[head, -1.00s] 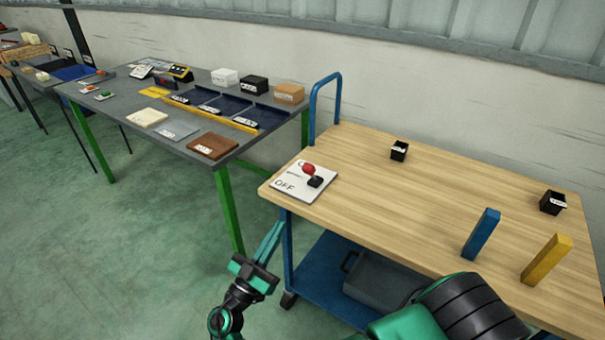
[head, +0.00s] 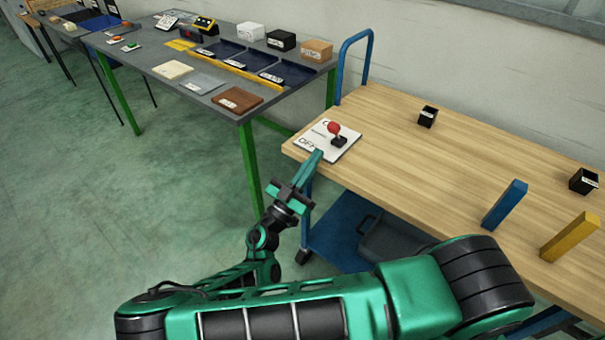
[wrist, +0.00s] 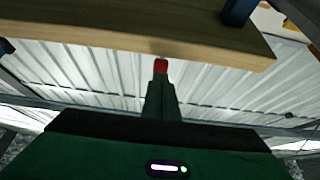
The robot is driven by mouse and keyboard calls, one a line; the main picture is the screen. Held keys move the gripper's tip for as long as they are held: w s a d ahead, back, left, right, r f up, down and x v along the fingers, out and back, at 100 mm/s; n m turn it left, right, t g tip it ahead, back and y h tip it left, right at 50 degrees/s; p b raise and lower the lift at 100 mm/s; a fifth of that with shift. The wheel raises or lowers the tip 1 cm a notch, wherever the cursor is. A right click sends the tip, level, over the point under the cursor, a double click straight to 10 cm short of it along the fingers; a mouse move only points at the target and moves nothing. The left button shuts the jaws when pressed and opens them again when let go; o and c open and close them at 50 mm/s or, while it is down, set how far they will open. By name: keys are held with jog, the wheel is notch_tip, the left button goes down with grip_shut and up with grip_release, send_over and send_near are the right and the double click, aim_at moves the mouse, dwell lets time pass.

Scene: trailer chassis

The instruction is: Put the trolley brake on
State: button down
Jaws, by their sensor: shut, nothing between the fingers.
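The trolley (head: 430,165) has a wooden top and a blue push handle (head: 344,62). At its left end lies a white brake plate (head: 345,151) marked OFF at its near side. On the plate is a brake lever with a red knob (head: 334,128) and a black base (head: 339,141). My gripper (head: 316,158) is shut and empty at the trolley's left front edge, its tip just by the OFF corner of the plate. In the wrist view the shut fingers (wrist: 160,100) point up, with the red knob (wrist: 160,66) beyond their tip and the wooden top's edge (wrist: 140,35) above.
A grey bin (head: 392,240) sits on the lower shelf. A grey table (head: 215,75) with boxes and trays stands to the left.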

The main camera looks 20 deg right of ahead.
aim_at(331, 132)
jog(key=shift+x, duration=2.8)
jog(key=shift+r, duration=0.1)
